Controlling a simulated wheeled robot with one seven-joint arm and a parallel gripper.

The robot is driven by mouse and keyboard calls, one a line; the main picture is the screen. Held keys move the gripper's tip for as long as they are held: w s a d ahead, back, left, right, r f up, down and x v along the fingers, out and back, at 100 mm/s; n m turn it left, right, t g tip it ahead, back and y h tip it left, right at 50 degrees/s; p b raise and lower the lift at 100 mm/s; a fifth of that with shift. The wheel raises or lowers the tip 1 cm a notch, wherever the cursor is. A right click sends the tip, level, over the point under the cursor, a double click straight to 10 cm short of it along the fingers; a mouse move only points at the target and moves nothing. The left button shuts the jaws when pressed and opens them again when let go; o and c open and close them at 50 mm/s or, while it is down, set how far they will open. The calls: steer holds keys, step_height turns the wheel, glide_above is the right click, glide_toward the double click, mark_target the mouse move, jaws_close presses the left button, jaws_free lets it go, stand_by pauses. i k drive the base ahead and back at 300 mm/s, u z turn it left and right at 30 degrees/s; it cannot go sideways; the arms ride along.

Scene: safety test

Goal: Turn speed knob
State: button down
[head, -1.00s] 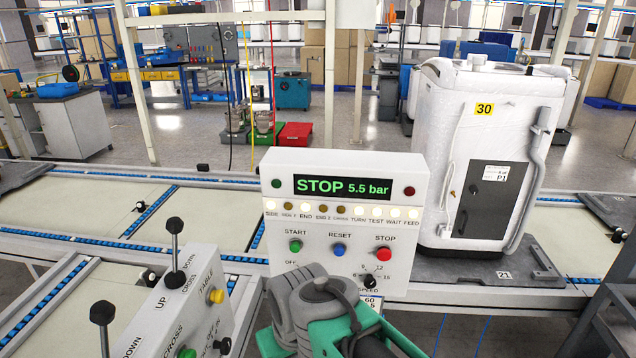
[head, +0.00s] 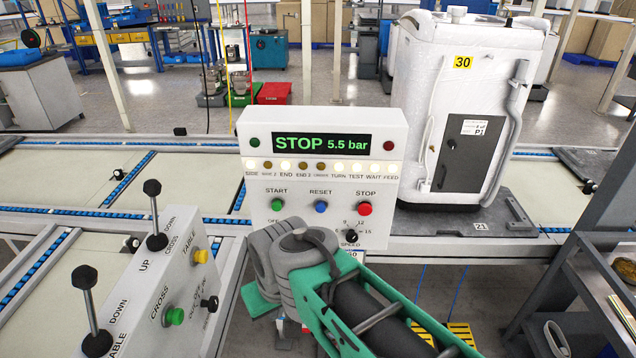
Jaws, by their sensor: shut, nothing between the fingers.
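The black SPEED knob (head: 351,236) is at the lower right of the white control panel (head: 391,150), below the red STOP button (head: 365,209). Its scale shows 9, 12 and 15 around it; I cannot read the exact setting. The panel's display (head: 322,143) reads STOP 5.5 bar in green. My grey and green arm stands in front of the panel's lower left, with its grey joint left of the knob. It covers the panel's lower edge and part of the OFF switch area. My gripper does not show in this view.
A lever box (head: 165,275) with black-knobbed levers stands at lower left. A white wrapped unit (head: 465,110) marked 30 sits on a dark pallet (head: 510,218) to the right. Conveyors (head: 90,215) run behind the panel. A dark frame (head: 600,230) stands at far right.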

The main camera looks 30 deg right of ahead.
mark_target(352, 237)
steer(key=k, duration=1)
steer(key=z, duration=1.1)
steer(key=i, duration=0.85)
steer(key=u, duration=2.2)
